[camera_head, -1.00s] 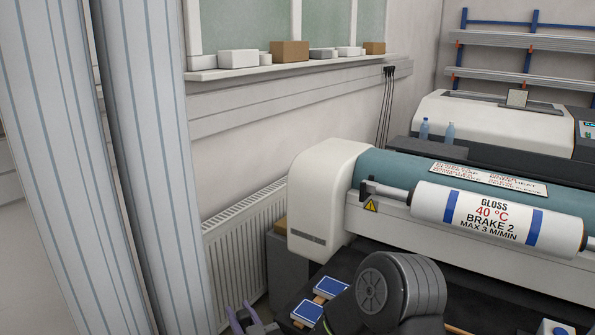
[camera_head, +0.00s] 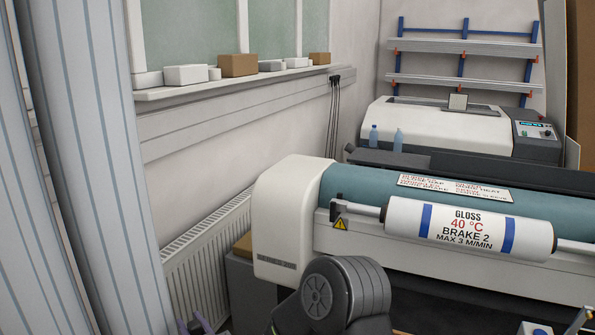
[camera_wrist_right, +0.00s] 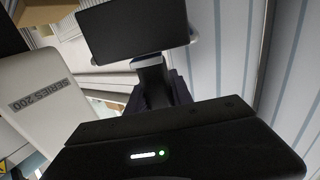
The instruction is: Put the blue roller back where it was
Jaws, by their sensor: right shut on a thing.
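My right gripper (camera_head: 197,325) shows only as a bit of lilac fingers at the bottom left edge of the head view. In the wrist view it is shut on a T-shaped tool, which I take to be the blue roller (camera_wrist_right: 130,32). The tool has a dark stem and a broad dark crosspiece with a pale lower edge; it looks almost black in the shade. It is held clear of the curtain and the machine in that view. The roller cannot be made out in the head view. My left gripper is not in view.
A laminating machine (camera_head: 285,220) with a big white, blue-banded roll (camera_head: 468,229) fills the right. A radiator (camera_head: 205,260) and a striped curtain (camera_head: 100,170) stand left. Boxes (camera_head: 238,65) line the sill. Two bottles (camera_head: 398,140) stand near a second machine (camera_head: 440,125) behind.

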